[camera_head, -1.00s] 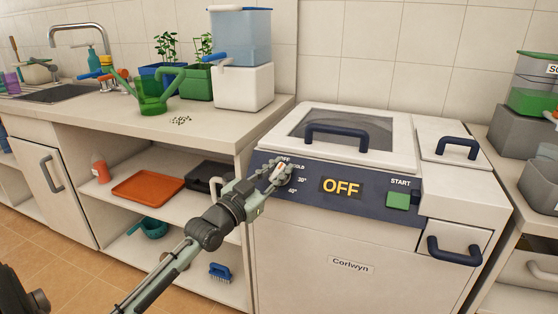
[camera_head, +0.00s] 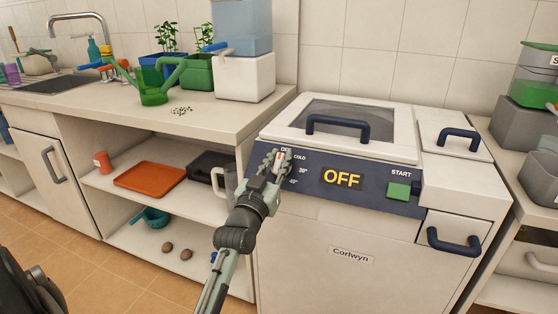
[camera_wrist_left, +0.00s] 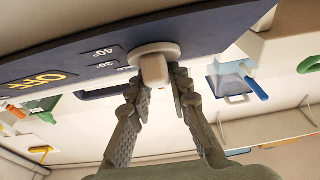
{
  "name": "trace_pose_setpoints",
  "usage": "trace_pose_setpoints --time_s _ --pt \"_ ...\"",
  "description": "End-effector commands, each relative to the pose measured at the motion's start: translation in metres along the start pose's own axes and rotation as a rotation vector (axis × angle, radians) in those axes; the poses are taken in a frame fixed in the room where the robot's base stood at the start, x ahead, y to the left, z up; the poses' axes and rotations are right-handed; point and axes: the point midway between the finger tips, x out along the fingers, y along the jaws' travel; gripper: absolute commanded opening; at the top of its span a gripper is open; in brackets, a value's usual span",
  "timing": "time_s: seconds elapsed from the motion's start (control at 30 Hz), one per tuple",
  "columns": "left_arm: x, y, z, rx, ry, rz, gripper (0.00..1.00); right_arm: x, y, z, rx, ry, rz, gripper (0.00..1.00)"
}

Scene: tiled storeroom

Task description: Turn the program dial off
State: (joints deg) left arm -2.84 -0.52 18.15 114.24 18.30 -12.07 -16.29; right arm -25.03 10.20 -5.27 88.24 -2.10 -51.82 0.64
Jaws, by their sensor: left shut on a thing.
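The program dial (camera_wrist_left: 154,66) is a pale knob on a round base, on the dark blue panel (camera_head: 324,181) of the white Corlwyn machine (camera_head: 340,245). The labels OFF, COLD, 30° and 40° run around it. In the head view my left gripper (camera_head: 276,162) covers most of the dial. In the wrist view its two fingers (camera_wrist_left: 160,86) stand on either side of the knob, shut on it. The display (camera_head: 342,179) reads OFF in yellow letters. Which label the dial points to is hidden. My right gripper is not in view.
A green START button (camera_head: 398,191) sits right of the display. Dark blue handles stand out on the lid (camera_head: 337,126), the small hatch (camera_head: 458,137) and the drawer (camera_head: 454,242). An open shelf unit (camera_head: 225,118) with a countertop adjoins on the left.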

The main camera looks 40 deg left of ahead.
Motion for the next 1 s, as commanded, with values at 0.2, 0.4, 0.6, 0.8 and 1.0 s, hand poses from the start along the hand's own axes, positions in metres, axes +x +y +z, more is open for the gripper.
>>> trace_pose_setpoints --time_s 0.2,0.4,0.6,0.8,1.0 --pt "-0.001 0.000 0.003 -0.002 -0.007 0.001 0.21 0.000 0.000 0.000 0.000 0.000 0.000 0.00" --pt "-0.001 0.000 0.003 -0.002 -0.006 0.001 0.40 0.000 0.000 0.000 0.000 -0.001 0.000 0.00" --pt "0.000 0.000 0.001 -0.001 -0.003 0.001 0.40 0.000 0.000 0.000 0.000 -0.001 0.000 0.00" --pt "-0.014 0.000 0.002 -0.001 -0.004 0.001 0.40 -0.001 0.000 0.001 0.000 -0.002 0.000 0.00" --pt "-0.055 0.000 0.003 0.000 -0.007 0.002 0.40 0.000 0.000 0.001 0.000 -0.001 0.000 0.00"
